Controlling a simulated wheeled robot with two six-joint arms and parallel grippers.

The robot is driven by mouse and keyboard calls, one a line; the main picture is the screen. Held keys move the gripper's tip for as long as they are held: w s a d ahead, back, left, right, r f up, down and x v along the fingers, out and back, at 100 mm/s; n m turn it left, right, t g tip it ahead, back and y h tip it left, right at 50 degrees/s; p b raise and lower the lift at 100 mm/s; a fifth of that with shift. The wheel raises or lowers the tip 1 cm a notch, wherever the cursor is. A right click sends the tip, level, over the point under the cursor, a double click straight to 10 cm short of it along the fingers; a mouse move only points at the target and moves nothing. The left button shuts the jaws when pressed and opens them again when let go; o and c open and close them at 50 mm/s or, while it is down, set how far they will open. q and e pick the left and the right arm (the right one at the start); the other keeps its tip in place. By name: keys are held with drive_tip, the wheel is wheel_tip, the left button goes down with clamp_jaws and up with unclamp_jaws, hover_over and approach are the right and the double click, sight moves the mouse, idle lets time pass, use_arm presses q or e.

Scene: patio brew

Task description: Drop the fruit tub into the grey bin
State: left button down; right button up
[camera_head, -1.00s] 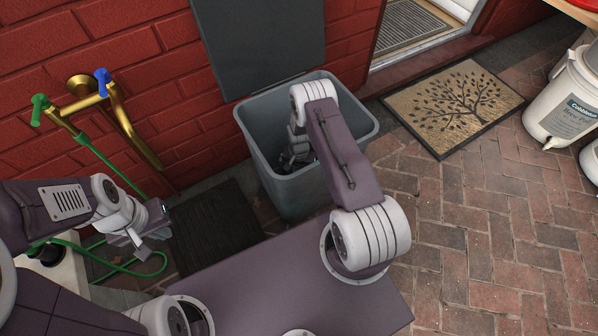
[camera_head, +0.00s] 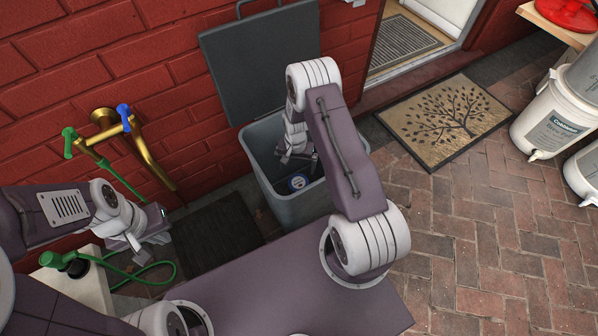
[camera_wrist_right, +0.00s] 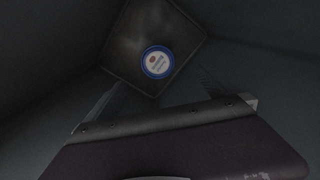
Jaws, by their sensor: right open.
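The fruit tub (camera_head: 298,183), round with a blue rim and a white label, is inside the grey bin (camera_head: 262,165). In the right wrist view the tub (camera_wrist_right: 157,62) appears small and apart from my fingers, against the bin's floor (camera_wrist_right: 128,50); I cannot tell if it rests there. My right gripper (camera_head: 302,161) reaches down inside the open bin, above the tub. Its fingers (camera_wrist_right: 160,92) are spread and empty in the right wrist view. My left gripper (camera_head: 146,240) is at the left, away from the bin; its jaw opening is unclear.
The bin's lid (camera_head: 262,62) stands raised against the brick wall. A brass tap (camera_head: 140,150) with a green hose (camera_head: 140,275) is at the left. A dark mat (camera_head: 215,232) lies left of the bin. A tree-patterned doormat (camera_head: 445,120) and white buckets (camera_head: 552,118) are at the right.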

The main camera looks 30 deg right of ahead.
drive_tip(key=s+a+r+n, duration=0.2)
drive_tip(key=s+r, duration=0.1)
drive_tip(key=r, duration=0.5)
drive_tip(key=s+a+r+n, duration=0.2)
drive_tip(key=s+r, duration=0.1)
drive_tip(key=r, duration=0.6)
drive_tip(key=s+a+r+n+t, duration=0.1)
drive_tip(key=s+a+r+n, duration=0.1)
drive_tip(key=s+r, duration=0.4)
drive_tip(key=s+n, duration=0.1)
drive_tip(key=s, duration=0.3)
drive_tip(key=shift+a+r, duration=0.15)
drive_tip(key=shift+a, duration=0.1)
drive_tip(key=shift+w+r, duration=0.1)
